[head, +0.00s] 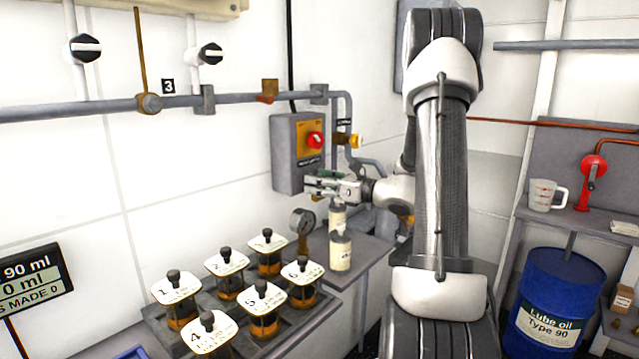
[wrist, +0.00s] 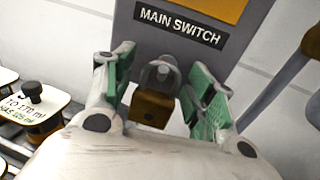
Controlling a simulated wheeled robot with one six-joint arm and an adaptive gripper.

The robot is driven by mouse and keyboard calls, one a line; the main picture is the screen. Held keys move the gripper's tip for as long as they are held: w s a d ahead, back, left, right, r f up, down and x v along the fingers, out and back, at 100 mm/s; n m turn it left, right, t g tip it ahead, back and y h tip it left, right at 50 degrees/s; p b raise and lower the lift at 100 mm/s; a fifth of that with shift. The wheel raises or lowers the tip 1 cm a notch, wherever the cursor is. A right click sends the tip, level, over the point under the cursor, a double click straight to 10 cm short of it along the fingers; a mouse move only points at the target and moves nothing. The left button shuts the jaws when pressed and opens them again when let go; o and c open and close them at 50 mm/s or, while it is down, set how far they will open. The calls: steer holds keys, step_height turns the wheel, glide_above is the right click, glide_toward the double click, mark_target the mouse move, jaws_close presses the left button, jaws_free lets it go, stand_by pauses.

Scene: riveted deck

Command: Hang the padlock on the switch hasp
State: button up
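The switch box (head: 284,155) is grey with a yellow plate and red knob, on the wall in the head view. Its MAIN SWITCH label (wrist: 181,27) shows in the wrist view. The padlock (wrist: 152,108) has a brass body and grey shackle, in front of the box's lower edge. My gripper (wrist: 158,82) has its green-padded fingers on either side of the padlock, with a visible gap on each side. In the head view my gripper (head: 323,184) is at the box's lower front. The hasp is not clearly distinguishable, and I cannot tell whether the shackle passes through it.
A cream bottle (head: 341,250) stands on the grey shelf below my gripper. A gauge (head: 302,222) and several numbered, lidded jars (head: 265,300) stand to the left. Pipes (head: 220,100) run along the wall. A blue oil drum (head: 550,300) is at right.

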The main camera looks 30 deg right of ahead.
stand_by(0.3)
steer(key=v, duration=1.2)
steer(key=s+a+f+n+g+h, duration=0.1)
steer(key=s+a+f+n+g, duration=0.3)
steer(key=s+f+n+g, duration=0.25)
steer(key=s+a+f+n+g, duration=0.35)
steer(key=s+n+g, duration=0.3)
steer(key=s, duration=0.35)
steer(key=s+r+n+g+h, duration=0.1)
steer(key=s+r+n+h, duration=0.55)
steer(key=n, duration=0.45)
steer(key=shift+w+a+r+n+t+h, duration=0.15)
steer(key=shift+a+r+n+t+h, duration=0.25)
steer(key=shift+a+r+n, duration=0.55)
steer(key=shift+w+a+r+n+t+h, duration=0.15)
steer(key=shift+a+r+n+t, duration=0.45)
steer(key=shift+a+r+n, duration=0.35)
steer(key=shift+w+a+r+n+t+h, duration=0.15)
steer(key=shift+a+r+n+t+h, duration=0.25)
steer(key=shift+a+r+n, duration=0.55)
